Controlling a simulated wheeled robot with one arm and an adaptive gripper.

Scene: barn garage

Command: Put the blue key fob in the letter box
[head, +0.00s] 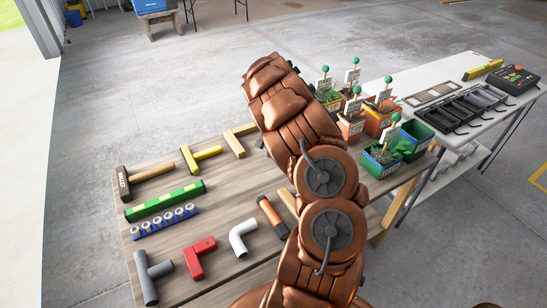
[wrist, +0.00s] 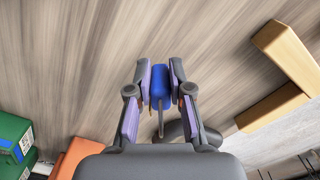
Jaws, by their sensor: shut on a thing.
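In the wrist view my gripper (wrist: 160,72) is shut on the blue key fob (wrist: 160,84), with one finger on each side. A thin grey piece hangs from the fob toward the camera. The grey-brown wooden surface lies behind it; I cannot tell how far apart they are. In the head view my arm covers the gripper and the fob. I cannot pick out a letter box with certainty in either view.
Several planters (head: 384,160) stand to the right. Behind them a white table (head: 455,75) bears dark trays (head: 450,117).

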